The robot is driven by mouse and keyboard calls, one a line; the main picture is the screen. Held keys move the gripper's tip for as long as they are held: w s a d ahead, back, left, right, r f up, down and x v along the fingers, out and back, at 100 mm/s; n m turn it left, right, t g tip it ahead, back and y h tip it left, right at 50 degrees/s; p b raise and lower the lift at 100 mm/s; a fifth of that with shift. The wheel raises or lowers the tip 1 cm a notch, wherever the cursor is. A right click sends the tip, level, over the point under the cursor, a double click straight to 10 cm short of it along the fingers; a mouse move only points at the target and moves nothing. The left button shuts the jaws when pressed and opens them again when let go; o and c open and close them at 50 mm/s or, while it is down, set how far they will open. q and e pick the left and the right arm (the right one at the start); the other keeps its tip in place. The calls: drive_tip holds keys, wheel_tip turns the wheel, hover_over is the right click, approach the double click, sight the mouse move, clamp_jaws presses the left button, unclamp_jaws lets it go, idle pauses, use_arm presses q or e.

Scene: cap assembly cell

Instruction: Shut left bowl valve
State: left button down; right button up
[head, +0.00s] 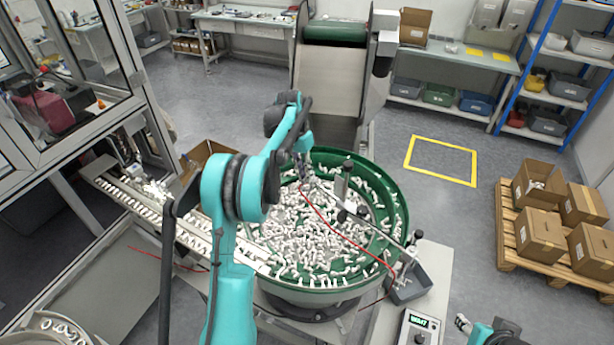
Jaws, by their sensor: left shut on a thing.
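The green bowl (397,190) is full of loose white caps and stands in the middle of the head view. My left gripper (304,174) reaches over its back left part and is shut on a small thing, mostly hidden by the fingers. A red hose (335,226) runs from just below this gripper across the bowl to its right rim. I take the small thing to be the left bowl valve, but its handle position is too small to tell. My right gripper (463,324) is low at the right, apart from the bowl; its fingers are unclear.
A metal bar with a black-topped post (343,178) crosses the bowl. A feed track (190,232) with white caps runs left of it. A conveyor (328,90) rises behind. Boxes stand on a pallet (508,235).

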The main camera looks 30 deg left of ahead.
use_arm(q)
drive_tip(key=shift+w+a+m+g, duration=0.1)
drive_tip(key=shift+a+m+g, duration=0.1)
drive_tip(key=shift+m, duration=0.4)
drive_tip(key=shift+w+a+m+g, duration=0.1)
drive_tip(key=shift+a+m, duration=0.05)
drive_tip(key=shift+m, duration=0.45)
drive_tip(key=c, duration=1.5)
unclamp_jaws()
drive_tip(key=shift+s, duration=0.1)
drive_tip(key=shift+c, duration=0.2)
drive_tip(key=shift+r, duration=0.1)
drive_tip(key=v, duration=1.2)
